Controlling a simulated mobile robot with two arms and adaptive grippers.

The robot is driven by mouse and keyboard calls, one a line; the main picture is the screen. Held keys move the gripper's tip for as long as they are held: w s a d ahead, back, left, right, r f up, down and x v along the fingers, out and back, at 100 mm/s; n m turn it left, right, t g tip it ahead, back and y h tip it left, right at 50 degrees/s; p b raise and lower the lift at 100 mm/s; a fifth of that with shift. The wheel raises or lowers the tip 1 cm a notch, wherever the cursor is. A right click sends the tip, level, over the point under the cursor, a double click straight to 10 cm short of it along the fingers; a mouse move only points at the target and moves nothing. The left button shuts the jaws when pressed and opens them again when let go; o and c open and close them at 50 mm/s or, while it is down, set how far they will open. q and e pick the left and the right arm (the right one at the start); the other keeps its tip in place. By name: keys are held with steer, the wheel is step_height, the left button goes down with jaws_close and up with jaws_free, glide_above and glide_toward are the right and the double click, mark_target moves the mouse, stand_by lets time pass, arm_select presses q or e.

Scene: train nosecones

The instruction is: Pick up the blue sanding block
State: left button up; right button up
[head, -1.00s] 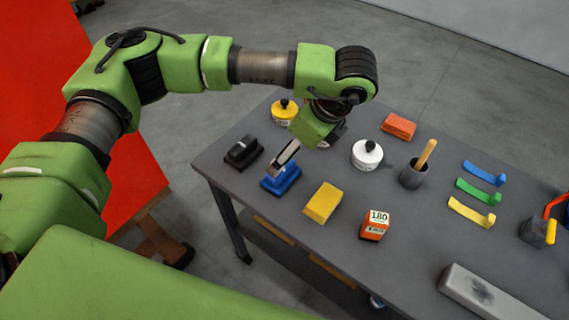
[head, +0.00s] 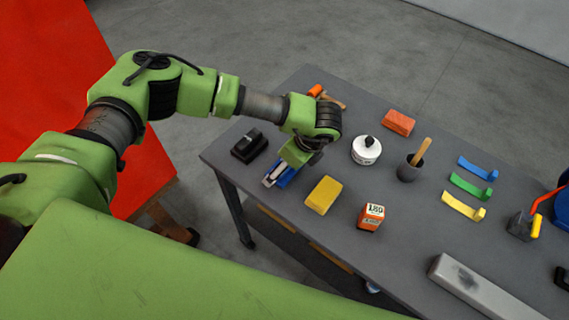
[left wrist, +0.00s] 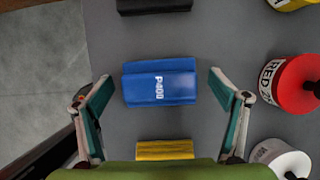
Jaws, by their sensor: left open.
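The blue sanding block (head: 288,177) lies on the grey table near its left edge, partly hidden by my left gripper (head: 275,177) in the head view. In the left wrist view the blue block (left wrist: 160,88), marked P400, lies flat and crosswise. My left gripper also shows there (left wrist: 160,77), open, with one finger at each side of the block. A visible gap separates each finger from the block's ends. Nothing is held. My right gripper is in neither view.
A black block (head: 249,146) and a yellow block (head: 323,195) lie on either side of the blue one. A red-topped jar (left wrist: 298,84) is right of the fingers.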

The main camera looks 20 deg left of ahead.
arm_select(q)
steer(key=c, duration=1.3)
steer(key=shift+o, duration=0.2)
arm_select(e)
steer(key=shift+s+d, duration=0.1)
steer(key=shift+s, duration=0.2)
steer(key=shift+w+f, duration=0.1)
arm_select(q)
steer(key=shift+r, duration=0.45)
steer(key=s+d+r+b, duration=0.7)
steer(key=s+d+r, duration=0.1)
steer(key=s+r, duration=0.3)
steer(key=shift+d+r, duration=0.4)
steer(key=shift+r, duration=0.2)
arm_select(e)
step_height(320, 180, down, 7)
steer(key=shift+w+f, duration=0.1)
